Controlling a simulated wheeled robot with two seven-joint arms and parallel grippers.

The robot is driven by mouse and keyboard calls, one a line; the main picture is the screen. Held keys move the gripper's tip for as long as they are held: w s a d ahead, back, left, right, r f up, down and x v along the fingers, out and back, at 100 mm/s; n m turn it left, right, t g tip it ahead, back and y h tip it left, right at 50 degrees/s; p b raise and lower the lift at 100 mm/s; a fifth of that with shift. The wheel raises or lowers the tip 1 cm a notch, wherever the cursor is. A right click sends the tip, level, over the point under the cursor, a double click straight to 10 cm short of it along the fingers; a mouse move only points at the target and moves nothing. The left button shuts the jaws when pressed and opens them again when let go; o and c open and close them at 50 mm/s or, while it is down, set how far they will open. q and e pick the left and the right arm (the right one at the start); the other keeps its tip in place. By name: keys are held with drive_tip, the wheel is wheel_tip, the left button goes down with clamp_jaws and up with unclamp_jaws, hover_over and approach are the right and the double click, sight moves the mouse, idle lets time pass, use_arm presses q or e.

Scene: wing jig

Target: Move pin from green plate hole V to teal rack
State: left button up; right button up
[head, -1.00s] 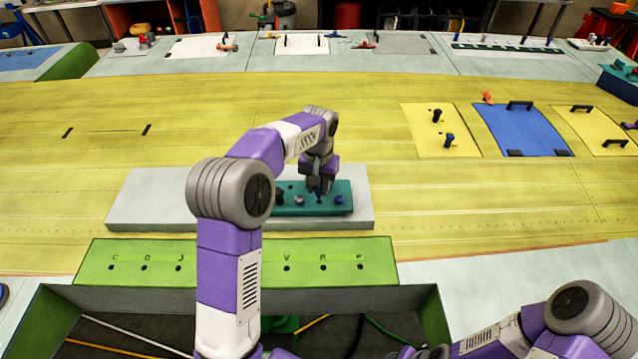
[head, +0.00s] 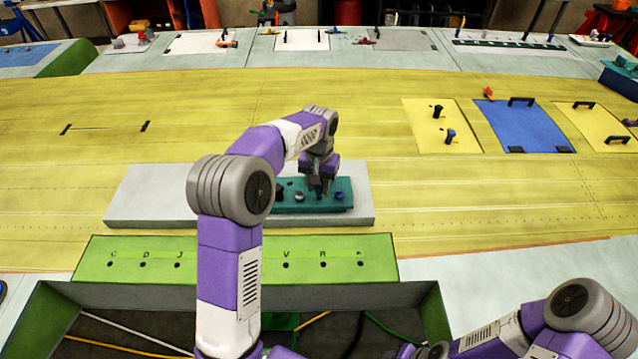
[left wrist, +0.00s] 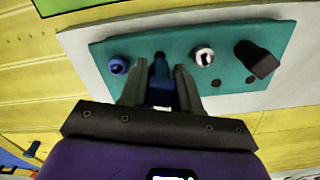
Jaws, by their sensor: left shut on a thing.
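My left gripper (head: 320,190) is over the teal rack (head: 310,209), fingers pointing down. In the left wrist view its fingers (left wrist: 160,88) are shut on a blue pin (left wrist: 160,91). The pin is upright at the rack; I cannot tell how deep its lower end sits. The rack also bears another blue pin (left wrist: 119,66), a silver-white pin (left wrist: 204,57) and a black pin (left wrist: 257,60). Hole V (head: 286,265) on the green plate (head: 225,245) shows dark and empty.
The rack rests on a pale grey slab (head: 150,195) on the yellow wing skin. In front of the green plate is an open bin (head: 55,310) with cables and rods. A yellow panel (head: 425,135) and a blue panel (head: 520,128) lie to the right. The skin between is clear.

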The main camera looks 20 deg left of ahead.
use_arm(q)
drive_tip(key=shift+f, duration=0.2)
drive_tip(key=shift+f+b, duration=0.9)
drive_tip(key=shift+f, duration=0.35)
drive_tip(key=o, duration=1.1)
wheel_tip(320, 180, up, 8)
drive_tip(key=shift+f, duration=0.15)
